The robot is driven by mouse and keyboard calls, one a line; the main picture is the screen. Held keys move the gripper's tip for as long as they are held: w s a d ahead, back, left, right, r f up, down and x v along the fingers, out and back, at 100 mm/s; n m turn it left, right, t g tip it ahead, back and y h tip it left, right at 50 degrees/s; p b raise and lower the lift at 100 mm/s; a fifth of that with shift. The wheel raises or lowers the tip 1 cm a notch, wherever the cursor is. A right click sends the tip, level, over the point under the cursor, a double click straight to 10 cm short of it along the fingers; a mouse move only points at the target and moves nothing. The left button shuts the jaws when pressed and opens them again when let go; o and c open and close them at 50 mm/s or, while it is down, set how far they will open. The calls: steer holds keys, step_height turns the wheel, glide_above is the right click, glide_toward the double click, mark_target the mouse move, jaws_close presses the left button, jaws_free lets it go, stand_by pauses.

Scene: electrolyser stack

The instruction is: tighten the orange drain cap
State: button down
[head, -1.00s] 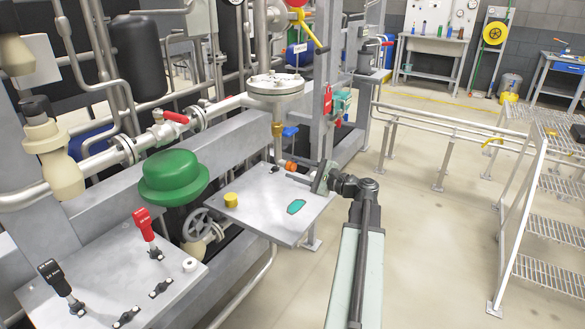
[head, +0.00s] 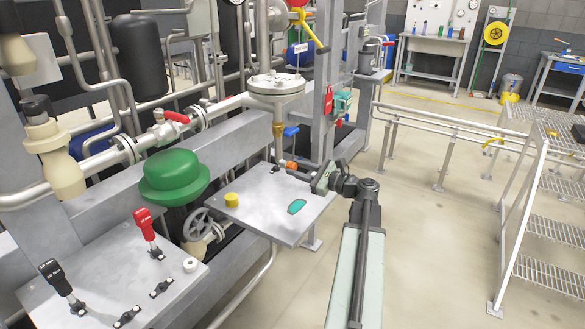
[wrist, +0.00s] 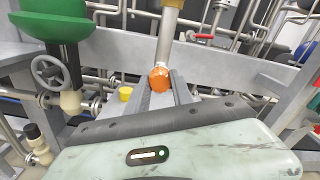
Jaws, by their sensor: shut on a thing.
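The orange drain cap (wrist: 159,78) sits at the lower end of a vertical pipe (wrist: 167,38) in the wrist view. It also shows in the head view (head: 291,164), where part of it is hidden by my gripper. My gripper (head: 300,171) reaches in from the right, and its two fingers (wrist: 162,93) lie on either side of the cap. It is shut on the cap. The threads and the joint between cap and pipe are too small to judge.
A grey plate (head: 260,212) lies below, bearing a yellow cap (head: 232,199) and a teal piece (head: 297,206). A green dome (head: 174,177) and a handwheel (head: 200,226) stand to the left. A blue-handled valve (head: 290,131) is close above.

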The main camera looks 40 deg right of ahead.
steer(key=m, duration=0.4)
steer(key=shift+f+m, duration=0.1)
steer(key=shift+m, duration=0.2)
steer(key=c, duration=1)
jaws_free()
steer(key=shift+c, duration=0.2)
steer(key=shift+s+d, duration=0.1)
steer(key=shift+s, duration=0.05)
steer(key=v, duration=0.7)
steer(key=shift+s, duration=0.35)
